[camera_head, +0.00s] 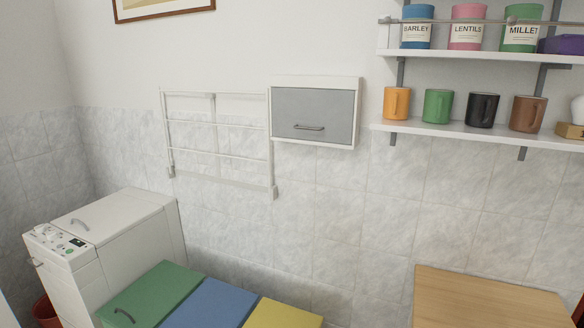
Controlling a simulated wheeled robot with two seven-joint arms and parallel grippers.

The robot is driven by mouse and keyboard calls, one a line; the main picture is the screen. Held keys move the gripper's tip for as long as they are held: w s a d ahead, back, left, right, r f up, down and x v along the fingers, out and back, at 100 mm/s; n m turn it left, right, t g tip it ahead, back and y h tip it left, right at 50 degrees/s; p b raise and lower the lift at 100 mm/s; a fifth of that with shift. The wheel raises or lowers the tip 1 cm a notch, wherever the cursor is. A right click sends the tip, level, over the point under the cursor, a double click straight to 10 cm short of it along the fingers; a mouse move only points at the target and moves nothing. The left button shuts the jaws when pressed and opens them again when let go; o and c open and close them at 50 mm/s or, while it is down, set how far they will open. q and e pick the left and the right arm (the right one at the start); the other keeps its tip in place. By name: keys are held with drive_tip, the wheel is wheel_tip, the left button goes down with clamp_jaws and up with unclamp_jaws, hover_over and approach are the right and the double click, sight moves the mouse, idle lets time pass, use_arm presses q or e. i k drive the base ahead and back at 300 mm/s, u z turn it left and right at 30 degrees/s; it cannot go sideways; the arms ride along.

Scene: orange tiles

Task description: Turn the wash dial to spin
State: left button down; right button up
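A white top-loading washing machine (135,228) stands at the left against the tiled wall. Its control panel (55,239) is on the top at the left end, with several small knobs and a dark display. The wash dial is too small for me to tell apart from the other knobs or to read its setting. Neither of my grippers shows in the head view.
Green (155,292), blue (208,305) and yellow (283,314) lidded bins stand in front of the washer's right side. A red bucket (45,312) is at lower left. A wooden surface (490,297) is at lower right. A wall rack (217,140), cabinet (315,108) and mug shelf (480,133) hang above.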

sight(40, 229)
drive_tip(key=u, duration=1.25)
